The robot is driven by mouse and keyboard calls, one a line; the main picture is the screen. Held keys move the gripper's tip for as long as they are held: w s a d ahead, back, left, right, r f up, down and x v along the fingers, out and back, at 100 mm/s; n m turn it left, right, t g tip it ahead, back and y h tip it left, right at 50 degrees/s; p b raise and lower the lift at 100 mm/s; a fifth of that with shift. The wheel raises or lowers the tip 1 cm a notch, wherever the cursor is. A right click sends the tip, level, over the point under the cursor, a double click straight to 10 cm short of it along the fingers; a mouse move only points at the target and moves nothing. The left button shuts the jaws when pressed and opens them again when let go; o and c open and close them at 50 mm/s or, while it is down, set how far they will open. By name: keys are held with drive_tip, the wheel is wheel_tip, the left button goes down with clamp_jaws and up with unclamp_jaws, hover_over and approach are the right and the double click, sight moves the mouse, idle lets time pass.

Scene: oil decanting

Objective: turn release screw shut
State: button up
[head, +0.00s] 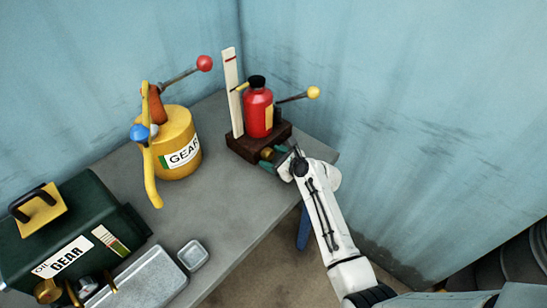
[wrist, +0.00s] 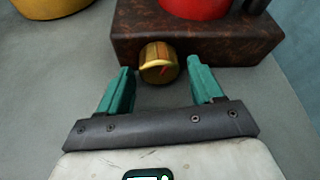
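The release screw is a brass knob (wrist: 158,63) with a red mark, on the front face of a dark brown base block (wrist: 130,27). In the head view the knob (head: 267,154) shows low on the block's front, beside my gripper. The red bottle (head: 258,112) with a black cap stands on this block. My gripper (wrist: 160,82) is open, its green fingers on either side of the knob and just short of it, with gaps on both sides. Nothing is held. In the head view my gripper (head: 279,162) is partly hidden by my wrist.
A yellow-knobbed lever (head: 313,92) juts right from the block, and a white upright scale (head: 231,90) stands at its left. A yellow GEAR can (head: 182,150) with a pump stands left. A green oil box (head: 62,235), a metal tray (head: 150,275) and a small dish (head: 193,254) are nearer.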

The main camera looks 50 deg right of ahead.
drive_tip(key=shift+o, duration=0.3)
drive_tip(key=shift+s, duration=0.15)
drive_tip(key=v, duration=1)
drive_tip(key=shift+s+r, duration=0.15)
drive_tip(key=shift+s, duration=0.1)
drive_tip(key=shift+d+r+p, duration=0.1)
drive_tip(key=shift+r+p, duration=0.25)
drive_tip(key=shift+p, duration=0.65)
drive_tip(key=shift+s+p, duration=0.1)
drive_tip(key=shift+p, duration=0.9)
drive_tip(key=shift+w+f, duration=0.25)
drive_tip(key=shift+w, duration=0.25)
drive_tip(key=x, duration=1)
